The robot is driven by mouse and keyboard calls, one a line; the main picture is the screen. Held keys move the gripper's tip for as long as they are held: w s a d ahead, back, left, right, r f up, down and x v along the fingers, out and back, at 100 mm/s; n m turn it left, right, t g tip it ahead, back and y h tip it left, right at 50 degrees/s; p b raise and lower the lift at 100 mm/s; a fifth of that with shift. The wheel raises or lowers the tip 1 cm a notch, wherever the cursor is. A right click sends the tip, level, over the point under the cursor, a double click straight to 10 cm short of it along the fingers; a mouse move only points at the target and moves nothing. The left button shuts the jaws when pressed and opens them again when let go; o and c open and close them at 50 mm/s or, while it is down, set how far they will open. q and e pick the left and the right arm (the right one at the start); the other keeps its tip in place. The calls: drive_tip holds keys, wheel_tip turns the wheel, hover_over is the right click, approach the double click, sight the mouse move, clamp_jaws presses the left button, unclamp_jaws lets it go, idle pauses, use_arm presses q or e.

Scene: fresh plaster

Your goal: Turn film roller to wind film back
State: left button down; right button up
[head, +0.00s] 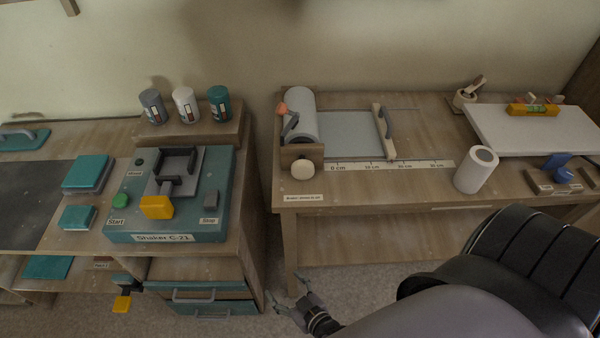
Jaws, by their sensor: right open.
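The film roller (301,112) is a white roll lying at the left end of the right-hand table, with a dark crank and a pale round knob (302,169) at its front. A centimetre scale (385,165) runs along the front of the film. My right gripper (287,288) is open and empty, low by the table's left front leg, below and apart from the roller. My left gripper is out of view.
A white cylinder (476,170) stands right of the scale. A white board with a yellow level (533,109) lies further right. Left of the table is a shaker machine (190,222) on a bench with drawers; a narrow gap separates bench and table.

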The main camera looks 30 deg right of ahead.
drive_tip(key=w+d+r+m+t+h, duration=0.2)
drive_tip(key=w+r+m+t+h, duration=0.15)
drive_tip(key=r, duration=0.85)
drive_tip(key=m+g+h, duration=0.2)
drive_tip(key=m+h, duration=0.4)
drive_tip(key=h, duration=0.1)
approach(303, 174)
use_arm(q)
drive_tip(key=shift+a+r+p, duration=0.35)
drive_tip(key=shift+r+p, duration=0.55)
drive_tip(key=shift+p, duration=0.05)
use_arm(e)
drive_tip(key=shift+n+t, duration=0.25)
drive_tip(key=x, duration=1.1)
drive_tip(key=shift+w+d+f, duration=0.1)
drive_tip(key=shift+d+f, duration=0.05)
drive_tip(key=shift+f, duration=0.1)
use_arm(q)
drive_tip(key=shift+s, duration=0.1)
use_arm(e)
drive_tip(key=c, duration=1.1)
